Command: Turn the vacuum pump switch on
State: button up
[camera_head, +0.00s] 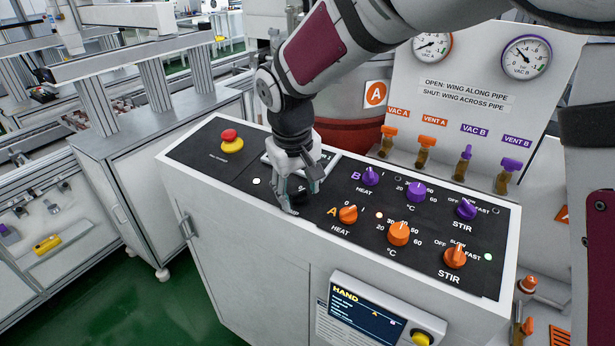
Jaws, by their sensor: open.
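My gripper (301,197) points down over the left-middle of the black control panel (200,156). Its fingers are apart, low over the panel, around or just above a small dark part (303,206) that may be the vacuum pump switch. The fingers and wrist hide most of this part and its label, so I cannot tell its position or whether the fingers touch it. A pale frame or guard bar (331,166) shows beside the gripper. A small whitish light (256,181) glows on the panel to the left.
A red emergency button (229,135) stands left on the panel. Orange A knobs (348,214) and purple B knobs (370,175) stand close to the right. Valves (387,140) and gauges (526,57) are behind. A HAND display (365,312) is on the front.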

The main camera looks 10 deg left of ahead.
jog(key=v, duration=1.2)
jog(key=s+d+r+m+t, duration=0.1)
jog(key=s+d+r+m, duration=0.2)
jog(key=d, duration=0.8)
jog(key=s+d+r+m, duration=0.15)
jog(key=s+d, duration=0.25)
jog(key=d, duration=0.6)
jog(key=s+d+f+m+t, duration=0.2)
jog(key=s+d+f+m, duration=0.1)
jog(key=s+d, duration=0.8)
jog(key=shift+s+f+m, duration=0.3)
jog(key=shift+s+m, duration=0.05)
jog(key=shift+s, duration=0.4)
